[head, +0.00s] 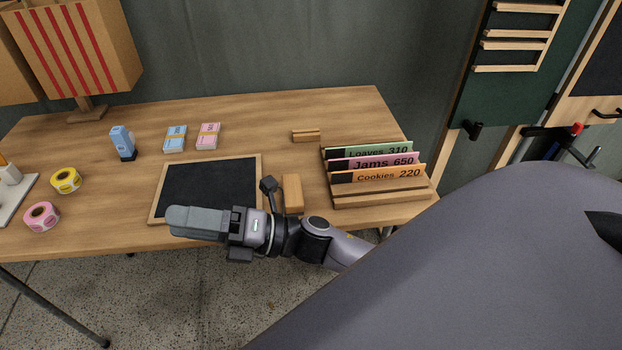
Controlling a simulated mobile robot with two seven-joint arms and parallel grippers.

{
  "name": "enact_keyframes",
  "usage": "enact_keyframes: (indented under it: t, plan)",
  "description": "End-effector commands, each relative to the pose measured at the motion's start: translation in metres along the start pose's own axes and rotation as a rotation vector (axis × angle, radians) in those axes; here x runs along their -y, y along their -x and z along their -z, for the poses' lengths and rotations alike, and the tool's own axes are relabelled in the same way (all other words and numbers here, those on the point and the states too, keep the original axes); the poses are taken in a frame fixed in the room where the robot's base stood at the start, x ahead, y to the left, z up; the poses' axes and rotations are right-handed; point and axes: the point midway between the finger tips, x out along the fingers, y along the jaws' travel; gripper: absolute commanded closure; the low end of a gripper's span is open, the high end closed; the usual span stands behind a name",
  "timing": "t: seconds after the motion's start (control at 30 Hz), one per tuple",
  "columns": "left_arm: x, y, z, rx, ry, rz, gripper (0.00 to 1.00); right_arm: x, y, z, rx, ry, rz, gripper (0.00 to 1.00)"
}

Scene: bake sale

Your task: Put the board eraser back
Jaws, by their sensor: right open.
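A plain tan wooden block (292,192), which looks like the board eraser, lies on the table between the slate and the sign rack. A smaller light wooden piece (306,135) lies farther back; I cannot tell whether it is a holder or another block. The wood-framed black slate (207,188) lies flat, left of the block. My right gripper (182,222) is open and points left over the slate's front edge. It is seen from the side, with nothing visible in it. Its wrist is just in front of the block and hides part of it. My left gripper is not in view.
A wooden rack (385,198) holds Loaves, Jams and Cookies signs at the right. Blue (175,138) and pink (208,135) card stacks, a blue stamp-like item (122,142), and yellow (65,180) and pink (41,217) rolls stand left. The table's back middle is mostly clear.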

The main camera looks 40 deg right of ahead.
Motion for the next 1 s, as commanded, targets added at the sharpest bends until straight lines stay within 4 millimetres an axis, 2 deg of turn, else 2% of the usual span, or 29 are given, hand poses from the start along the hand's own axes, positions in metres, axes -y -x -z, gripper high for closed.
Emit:
enact_keyframes:
  t: [0.03, 0.13, 0.23, 0.4, 0.53, 0.6, 0.7, 1.0]
  plan:
    - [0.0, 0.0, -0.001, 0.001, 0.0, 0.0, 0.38, 0.014, 0.015, -0.003, 0.122, -0.188, 0.051, 0.33]
    - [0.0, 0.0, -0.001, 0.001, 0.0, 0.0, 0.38, 0.048, 0.052, -0.008, 0.377, -0.568, 0.147, 0.33]
    - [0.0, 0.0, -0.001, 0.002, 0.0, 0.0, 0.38, 0.085, 0.099, 0.003, 0.632, -0.931, 0.231, 0.33]
    - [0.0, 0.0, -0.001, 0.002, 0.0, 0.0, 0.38, 0.129, 0.176, 0.047, 1.015, -1.426, 0.333, 0.33]
    - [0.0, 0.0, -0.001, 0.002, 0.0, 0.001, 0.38, 0.143, 0.22, 0.085, 1.24, -1.681, 0.378, 0.33]
    - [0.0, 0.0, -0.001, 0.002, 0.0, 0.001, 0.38, 0.146, 0.234, 0.099, 1.319, -1.766, 0.391, 0.33]
    - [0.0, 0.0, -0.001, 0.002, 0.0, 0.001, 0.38, 0.147, 0.244, 0.109, 1.376, -1.826, 0.398, 0.33]
    - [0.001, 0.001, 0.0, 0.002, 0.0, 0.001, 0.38, 0.147, 0.244, 0.11, 1.384, -1.833, 0.401, 0.33]
